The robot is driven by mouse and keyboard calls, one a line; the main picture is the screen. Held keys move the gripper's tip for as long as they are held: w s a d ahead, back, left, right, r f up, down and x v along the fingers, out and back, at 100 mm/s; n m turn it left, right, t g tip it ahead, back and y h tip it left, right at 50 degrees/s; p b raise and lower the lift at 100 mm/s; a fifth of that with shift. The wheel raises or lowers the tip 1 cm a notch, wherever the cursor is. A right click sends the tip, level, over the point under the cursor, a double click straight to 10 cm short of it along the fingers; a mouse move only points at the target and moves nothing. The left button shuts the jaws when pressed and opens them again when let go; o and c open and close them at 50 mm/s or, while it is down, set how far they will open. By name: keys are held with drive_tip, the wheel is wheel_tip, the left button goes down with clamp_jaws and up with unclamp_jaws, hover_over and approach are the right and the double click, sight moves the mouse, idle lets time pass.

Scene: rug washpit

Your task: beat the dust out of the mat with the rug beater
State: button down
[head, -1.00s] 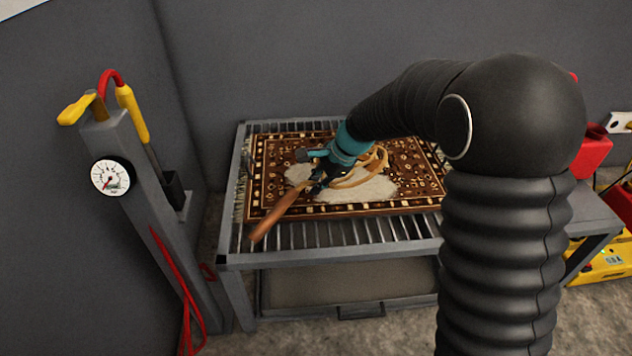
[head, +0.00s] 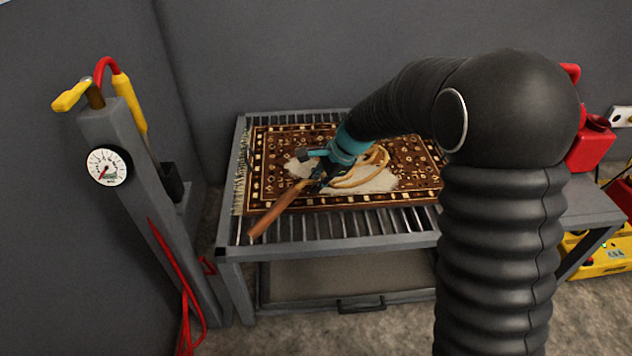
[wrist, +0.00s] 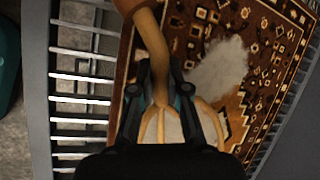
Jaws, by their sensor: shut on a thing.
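The mat (head: 410,160) is brown with a cream pattern and lies flat on a slatted metal rack. A pale dust patch (head: 378,183) covers its middle, and the dust also shows in the wrist view (wrist: 217,78). My gripper (head: 322,172) is shut on the rug beater (head: 280,208), whose brown handle points to the lower left. The beater's looped cane head (head: 372,165) is over the dust patch; I cannot tell whether it touches the mat. In the wrist view, the beater's cane shaft (wrist: 150,45) runs between my gripper's fingers (wrist: 160,82).
The rack (head: 345,245) has a tray (head: 350,285) beneath it. A grey post with a pressure gauge (head: 107,167) and a red hose (head: 172,270) stands left. A red can (head: 592,143) and a yellow machine (head: 600,258) are at right. Grey walls enclose the back.

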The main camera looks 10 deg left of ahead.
wheel_tip(320, 180, up, 3)
drive_tip(key=shift+f+p, duration=0.1)
drive_tip(key=shift+p, duration=0.75)
drive_tip(key=shift+f, duration=0.1)
wheel_tip(320, 180, down, 5)
drive_tip(key=b, duration=0.4)
drive_tip(key=shift+f, duration=0.1)
drive_tip(key=shift+r+p, duration=0.5)
drive_tip(key=shift+r, duration=0.05)
wheel_tip(320, 180, up, 4)
drive_tip(key=p, duration=0.3)
drive_tip(key=shift+p, duration=0.3)
